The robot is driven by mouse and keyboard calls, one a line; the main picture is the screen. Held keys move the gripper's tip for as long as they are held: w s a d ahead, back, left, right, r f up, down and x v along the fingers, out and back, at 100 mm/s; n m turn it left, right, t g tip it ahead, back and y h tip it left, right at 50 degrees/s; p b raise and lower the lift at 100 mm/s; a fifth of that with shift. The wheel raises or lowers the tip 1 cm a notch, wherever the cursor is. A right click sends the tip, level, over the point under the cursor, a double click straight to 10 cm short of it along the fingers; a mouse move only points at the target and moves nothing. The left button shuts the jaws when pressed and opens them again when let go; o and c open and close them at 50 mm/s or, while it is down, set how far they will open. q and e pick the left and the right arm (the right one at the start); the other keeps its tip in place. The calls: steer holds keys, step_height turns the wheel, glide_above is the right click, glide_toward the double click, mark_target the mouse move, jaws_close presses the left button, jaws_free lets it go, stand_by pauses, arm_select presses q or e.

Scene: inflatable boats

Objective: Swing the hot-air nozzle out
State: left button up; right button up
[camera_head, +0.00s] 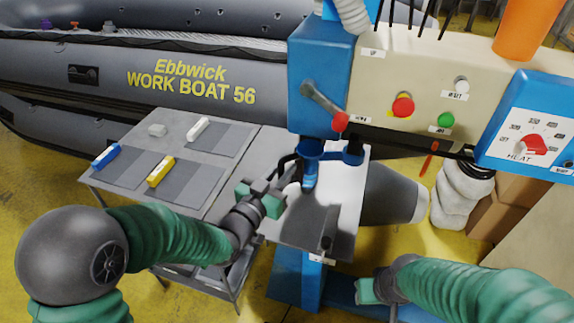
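The blue welding machine (310,65) stands right of centre, with blue rollers (311,170) over its pale work plate (348,210). A dark, curved part (287,163), possibly the hot-air nozzle, shows just left of the rollers. My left gripper (261,198) is beside it, lower left, over the plate's left edge. Its teal fingers are small and overlap dark parts, so I cannot tell its opening or any contact. A grey lever with a red knob (340,122) is on the machine's front. My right gripper (372,291) is low, right of the machine's column, its opening unclear.
A grey table (235,175) at left holds mats, a blue block (105,157), a yellow one (161,171) and two pale pieces. The control panel has a red button (403,107), a green button (446,120) and a heat dial (534,145). The grey boat (60,90) lies behind.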

arm_select(q)
steer(key=shift+w+a, duration=0.15)
steer(key=shift+a, duration=0.3)
jaws_close()
steer(key=shift+d, duration=0.3)
steer(key=shift+a, duration=0.15)
steer(key=shift+f, duration=0.15)
